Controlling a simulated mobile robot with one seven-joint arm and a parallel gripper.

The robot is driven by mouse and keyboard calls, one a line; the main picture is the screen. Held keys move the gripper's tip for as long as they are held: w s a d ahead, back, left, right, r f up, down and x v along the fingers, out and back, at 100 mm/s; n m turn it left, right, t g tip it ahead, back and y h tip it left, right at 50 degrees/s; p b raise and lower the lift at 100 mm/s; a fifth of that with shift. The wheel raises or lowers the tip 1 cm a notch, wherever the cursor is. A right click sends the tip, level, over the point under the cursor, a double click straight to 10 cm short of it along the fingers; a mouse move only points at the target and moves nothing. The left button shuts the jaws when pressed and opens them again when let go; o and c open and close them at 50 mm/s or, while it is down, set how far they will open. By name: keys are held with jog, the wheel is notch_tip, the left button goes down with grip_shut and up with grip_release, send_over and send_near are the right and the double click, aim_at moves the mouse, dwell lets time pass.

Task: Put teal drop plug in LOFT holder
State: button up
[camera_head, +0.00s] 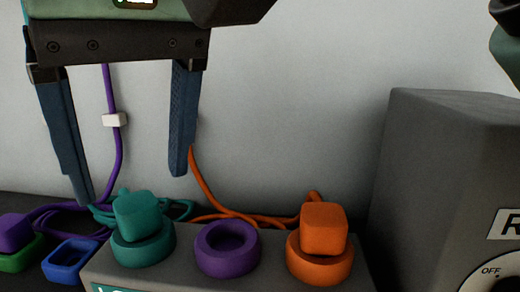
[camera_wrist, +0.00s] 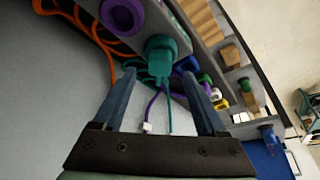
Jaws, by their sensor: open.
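The teal drop plug (camera_head: 137,215) sits in the teal ring of the LOFT holder (camera_head: 142,250), at the left end of the grey block, with its teal cord behind it. In the wrist view the teal plug (camera_wrist: 160,60) shows ahead, between and beyond my fingertips. My gripper (camera_head: 130,185) is open and empty, above and around the teal plug's place in the picture, not touching it as far as I can see. It also shows in the wrist view (camera_wrist: 160,78) with its fingers spread. The holder's label is mostly cut off at the bottom edge.
An empty purple ring (camera_head: 227,248) is in the block's middle. An orange plug (camera_head: 323,228) sits in the orange ring at right. A purple cord (camera_head: 112,150) with a white tag hangs behind my fingers. A large grey box (camera_head: 420,180) stands at right.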

jog(key=p+v, duration=0.3)
jog(key=v, duration=0.4)
jog(key=shift+p, duration=0.4)
dwell(0.5)
